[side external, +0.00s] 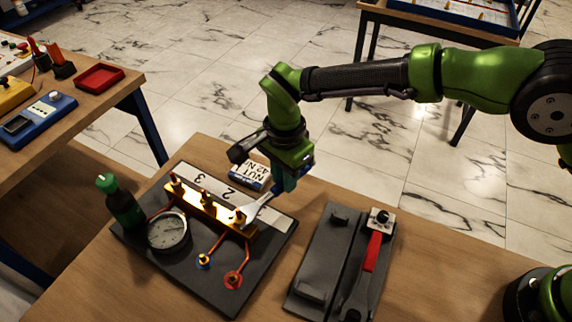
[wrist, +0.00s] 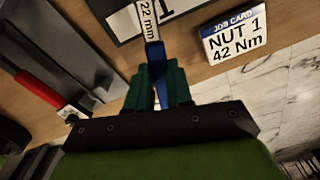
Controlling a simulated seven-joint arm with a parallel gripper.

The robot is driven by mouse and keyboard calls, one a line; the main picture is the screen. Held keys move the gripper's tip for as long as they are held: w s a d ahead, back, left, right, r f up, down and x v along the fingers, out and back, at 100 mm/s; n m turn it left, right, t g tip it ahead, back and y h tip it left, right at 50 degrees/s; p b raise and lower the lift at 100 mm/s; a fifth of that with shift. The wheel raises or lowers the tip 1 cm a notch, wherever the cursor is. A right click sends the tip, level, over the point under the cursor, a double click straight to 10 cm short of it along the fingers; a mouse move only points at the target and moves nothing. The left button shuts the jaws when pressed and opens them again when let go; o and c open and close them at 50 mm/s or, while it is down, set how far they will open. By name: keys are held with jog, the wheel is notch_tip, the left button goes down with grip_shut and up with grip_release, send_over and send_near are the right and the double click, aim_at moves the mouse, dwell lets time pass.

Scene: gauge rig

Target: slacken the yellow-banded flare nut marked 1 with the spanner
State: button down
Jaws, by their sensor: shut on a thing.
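My gripper (side external: 284,182) points down over the right side of the gauge rig and is shut on the spanner (side external: 258,207). In the wrist view, the fingers (wrist: 160,88) clasp its blue handle (wrist: 154,58), and its shank is labelled 22 mm. The spanner's silver head reaches down-left to the right-hand nut (side external: 239,216) on the brass manifold (side external: 205,205). I cannot tell whether the jaw is fully around that nut. The plate's 3 and 2 show; in the wrist view a 1 (wrist: 165,7) shows beside the spanner. No yellow band can be made out.
A round gauge (side external: 168,231) and green bottle (side external: 120,203) stand left. The job card (side external: 256,174), reading NUT 1 42 Nm, is behind. A red-handled wrench (side external: 371,251) lies in the grey tray (side external: 318,262) at right.

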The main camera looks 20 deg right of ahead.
jog(key=shift+s+d+m, duration=0.35)
jog(key=shift+s+m, duration=0.45)
jog(key=shift+m, duration=0.1)
jog(key=shift+d, duration=0.1)
dwell(0.4)
jog(key=shift+w+d, duration=0.25)
jog(key=shift+d, duration=0.5)
jog(key=shift+w+d, duration=0.25)
jog(key=shift+d, duration=0.5)
jog(key=shift+w+d, duration=0.25)
jog(key=shift+d, duration=0.5)
jog(key=shift+r, duration=2.3)
